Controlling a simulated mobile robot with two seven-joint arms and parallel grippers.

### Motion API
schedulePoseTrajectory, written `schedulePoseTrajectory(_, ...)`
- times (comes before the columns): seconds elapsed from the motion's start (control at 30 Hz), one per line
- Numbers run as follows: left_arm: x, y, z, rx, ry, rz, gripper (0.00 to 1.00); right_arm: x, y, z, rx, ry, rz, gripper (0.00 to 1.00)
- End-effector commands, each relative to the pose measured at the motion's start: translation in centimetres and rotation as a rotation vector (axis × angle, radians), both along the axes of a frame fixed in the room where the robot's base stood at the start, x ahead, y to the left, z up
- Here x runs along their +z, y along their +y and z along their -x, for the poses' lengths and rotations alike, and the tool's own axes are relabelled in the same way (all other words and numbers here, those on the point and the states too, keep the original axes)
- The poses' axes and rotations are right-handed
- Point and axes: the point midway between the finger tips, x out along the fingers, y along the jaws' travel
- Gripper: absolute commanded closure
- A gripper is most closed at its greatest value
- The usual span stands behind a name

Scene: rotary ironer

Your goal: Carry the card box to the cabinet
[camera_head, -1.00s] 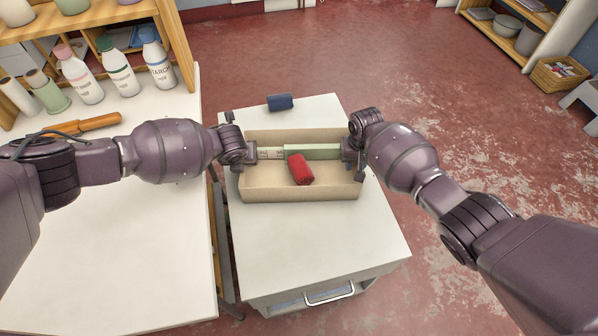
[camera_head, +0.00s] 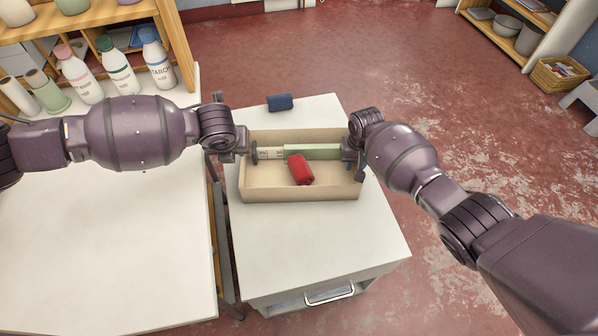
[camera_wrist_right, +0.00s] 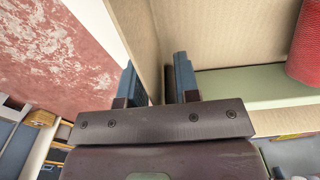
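The card box (camera_head: 300,193) is an open tan carton on a white-topped unit with a front handle. Inside lie a red roll (camera_head: 300,169) and a long pale green thing (camera_head: 312,152). My right gripper (camera_head: 352,152) is at the box's right wall. In the right wrist view its two fingers (camera_wrist_right: 158,85) stand apart, one on each side of the card wall (camera_wrist_right: 148,45), with a gap showing. My left gripper (camera_head: 250,148) is at the box's left wall; its fingers are mostly hidden by the wrist. I cannot tell which unit is the cabinet.
A dark blue block (camera_head: 280,102) lies behind the box on the white top (camera_head: 325,235). A white table (camera_head: 110,250) stands to the left, with bottles (camera_head: 118,68) and a wooden shelf (camera_head: 110,12). Another shelf and a basket (camera_head: 560,74) are far right. The red floor between is clear.

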Motion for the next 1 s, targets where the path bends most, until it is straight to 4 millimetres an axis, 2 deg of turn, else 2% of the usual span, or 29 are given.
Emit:
schedulePoseTrajectory(0.27,0.3,0.0,0.1,0.0,0.0,0.0,0.7,1.4,0.0,0.0,0.001,-0.002,-0.001,0.7)
schedulePoseTrajectory(0.8,0.3,0.0,0.1,0.0,0.0,0.0,0.7,10.1,-0.1,0.2,0.0,-0.002,0.0,0.7)
schedulePoseTrajectory(1.0,0.3,0.0,0.1,0.0,0.0,0.0,0.7,11.7,0.0,0.3,0.001,-0.001,0.0,0.7)
